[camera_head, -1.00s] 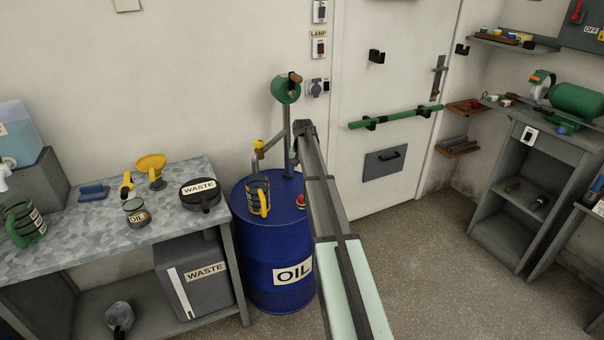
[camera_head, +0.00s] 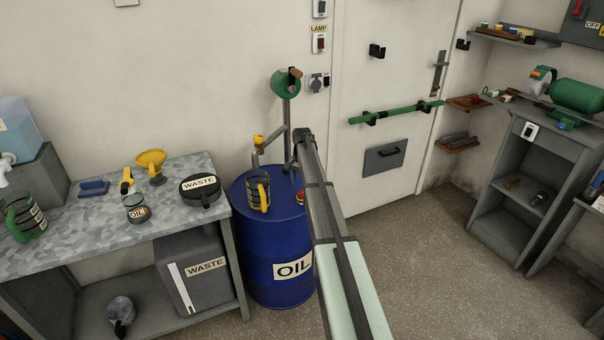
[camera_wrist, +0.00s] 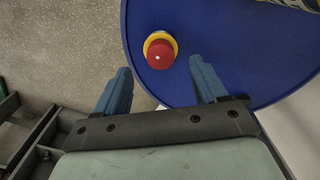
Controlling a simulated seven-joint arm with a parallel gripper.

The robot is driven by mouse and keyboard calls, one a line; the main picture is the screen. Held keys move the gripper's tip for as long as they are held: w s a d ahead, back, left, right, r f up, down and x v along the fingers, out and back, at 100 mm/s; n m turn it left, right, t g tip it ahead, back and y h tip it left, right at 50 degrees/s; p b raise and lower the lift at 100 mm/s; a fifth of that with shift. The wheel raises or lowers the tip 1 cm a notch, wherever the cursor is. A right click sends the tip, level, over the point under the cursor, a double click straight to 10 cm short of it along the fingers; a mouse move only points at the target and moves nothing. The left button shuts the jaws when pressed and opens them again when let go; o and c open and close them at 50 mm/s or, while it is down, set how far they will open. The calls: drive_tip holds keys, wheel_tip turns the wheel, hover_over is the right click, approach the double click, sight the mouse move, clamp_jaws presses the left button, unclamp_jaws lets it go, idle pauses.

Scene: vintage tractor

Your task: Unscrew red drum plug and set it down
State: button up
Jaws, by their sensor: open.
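The red drum plug (camera_wrist: 160,52) is a round red cap with a yellow ring around its base, on the top of the blue drum (camera_wrist: 200,25). In the head view the plug (camera_head: 299,196) shows only partly beside my arm, near the right rim of the blue drum (camera_head: 262,250) labelled OIL. My gripper (camera_wrist: 162,84) has its two blue fingers spread apart with nothing between them. In the wrist view the plug lies just beyond the fingertips, between their lines, and apart from both. In the head view my arm hides most of the gripper.
A jug with a yellow handle (camera_head: 258,190) and a pump with a green wheel (camera_head: 285,83) stand on the drum. Left is a workbench (camera_head: 75,225) with a black WASTE pan (camera_head: 200,187) and a yellow funnel (camera_head: 151,163). The floor (camera_head: 430,270) to the right is clear.

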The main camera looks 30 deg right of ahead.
sight(302, 192)
wheel_tip(302, 192, down, 8)
drive_tip(key=shift+r, duration=0.25)
drive_tip(key=shift+c, duration=0.4)
drive_tip(key=c, duration=1.1)
drive_tip(key=shift+n, duration=0.8)
drive_tip(key=shift+s+n, duration=0.1)
drive_tip(key=shift+n, duration=0.8)
drive_tip(key=shift+n, duration=0.8)
